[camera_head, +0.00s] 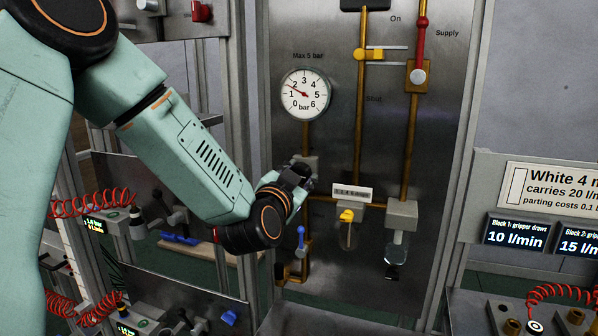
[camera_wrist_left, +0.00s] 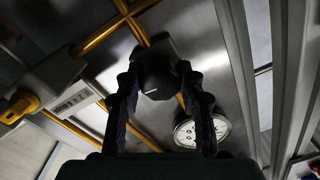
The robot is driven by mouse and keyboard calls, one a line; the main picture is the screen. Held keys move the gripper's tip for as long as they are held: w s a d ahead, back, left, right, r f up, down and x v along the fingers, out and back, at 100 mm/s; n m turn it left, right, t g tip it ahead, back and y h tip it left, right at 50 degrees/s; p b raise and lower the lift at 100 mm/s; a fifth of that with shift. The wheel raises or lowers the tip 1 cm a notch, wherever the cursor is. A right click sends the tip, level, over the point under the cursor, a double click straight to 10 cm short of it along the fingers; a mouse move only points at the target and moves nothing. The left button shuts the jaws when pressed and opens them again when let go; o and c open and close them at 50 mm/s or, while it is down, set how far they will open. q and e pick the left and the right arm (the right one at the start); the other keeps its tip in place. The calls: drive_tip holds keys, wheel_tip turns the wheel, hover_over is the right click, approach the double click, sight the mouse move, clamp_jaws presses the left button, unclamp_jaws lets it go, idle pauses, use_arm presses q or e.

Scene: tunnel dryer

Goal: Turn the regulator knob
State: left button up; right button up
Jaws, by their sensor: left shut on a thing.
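The regulator knob (camera_wrist_left: 158,78) is black with a white mark and sits between the two dark fingers of my left gripper (camera_wrist_left: 160,95) in the left wrist view. My left gripper (camera_head: 298,176) is shut on it at the metal panel in the head view, where the gripper mostly hides the knob. The round white gauge (camera_head: 305,94) above it reads from 0 to 6 bar, under the words "Max 5 bar". Its needle points between 1 and 2. The gauge also shows in the left wrist view (camera_wrist_left: 187,133). My right gripper is not in view.
A small white label (camera_head: 352,192) and a yellow knob (camera_head: 347,215) are right of the gripper. A blue-handled valve (camera_head: 300,240) is just below it. A red supply lever (camera_head: 422,22) is at the upper right. Red coiled hoses (camera_head: 95,205) are at the left.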

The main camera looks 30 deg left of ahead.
use_arm(q)
drive_tip(key=m+p, duration=0.4)
drive_tip(key=m, duration=0.1)
drive_tip(key=shift+r+m, duration=0.1)
drive_tip(key=shift+m, duration=0.2)
drive_tip(key=m+p, duration=0.2)
drive_tip(key=m, duration=0.1)
drive_tip(key=shift+m, duration=0.3)
drive_tip(key=m+p, duration=0.1)
drive_tip(key=m, duration=0.1)
drive_tip(key=shift+m, duration=0.3)
drive_tip(key=shift+f+m, duration=0.2)
drive_tip(key=shift+m, duration=1.2)
drive_tip(key=shift+h, duration=0.3)
drive_tip(key=o, duration=0.8)
drive_tip(key=shift+s, duration=0.1)
drive_tip(key=o, duration=0.4)
drive_tip(key=shift+r, duration=0.1)
